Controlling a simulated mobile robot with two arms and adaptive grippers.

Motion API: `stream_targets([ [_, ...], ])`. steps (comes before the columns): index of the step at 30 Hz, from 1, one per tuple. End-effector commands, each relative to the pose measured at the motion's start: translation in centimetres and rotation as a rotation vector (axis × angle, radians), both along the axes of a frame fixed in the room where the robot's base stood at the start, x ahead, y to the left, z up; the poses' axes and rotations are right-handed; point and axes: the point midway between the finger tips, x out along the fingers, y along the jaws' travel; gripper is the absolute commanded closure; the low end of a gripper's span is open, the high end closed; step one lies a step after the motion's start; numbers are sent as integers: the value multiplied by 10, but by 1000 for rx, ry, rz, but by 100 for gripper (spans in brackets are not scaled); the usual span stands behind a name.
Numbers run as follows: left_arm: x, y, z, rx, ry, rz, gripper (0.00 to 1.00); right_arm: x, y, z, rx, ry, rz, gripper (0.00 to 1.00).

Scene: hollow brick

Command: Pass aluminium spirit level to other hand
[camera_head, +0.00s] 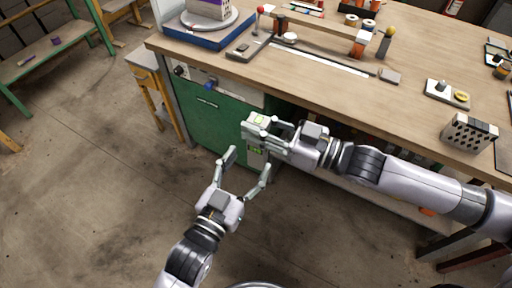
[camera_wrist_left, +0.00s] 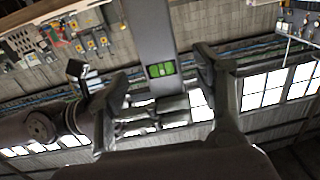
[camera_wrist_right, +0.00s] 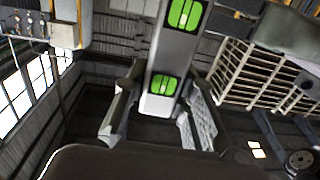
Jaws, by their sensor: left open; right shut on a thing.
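The aluminium spirit level (camera_head: 257,159) is a grey bar with green vial windows, held upright in the air in front of the workbench. My right gripper (camera_head: 256,128) is shut on it near its upper end. In the right wrist view the level (camera_wrist_right: 168,60) stands between the right fingers (camera_wrist_right: 155,125), with two green vials showing. My left gripper (camera_head: 247,168) is open below, its fingers spread to either side of the lower part. In the left wrist view the level (camera_wrist_left: 152,35) lies between the open left fingers (camera_wrist_left: 160,95), and I see clear gaps beside it.
The wooden workbench (camera_head: 420,55) stands behind, with a green cabinet (camera_head: 215,125) under its left end. Open concrete floor (camera_head: 90,160) lies to the left.

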Motion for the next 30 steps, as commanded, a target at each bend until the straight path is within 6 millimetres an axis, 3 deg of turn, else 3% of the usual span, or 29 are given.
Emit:
stream_targets([
  [6,34,-19,1,-1,-3,-1,39,0,0,1,1,-2,1,100],
  [12,50,-27,0,0,0,0,39,0,0,1,1,-2,1,100],
  [23,53,-28,0,0,1,-1,40,0,0,1,1,-2,1,100],
  [30,52,-28,0,0,1,-1,56,0,0,1,1,-2,1,100],
])
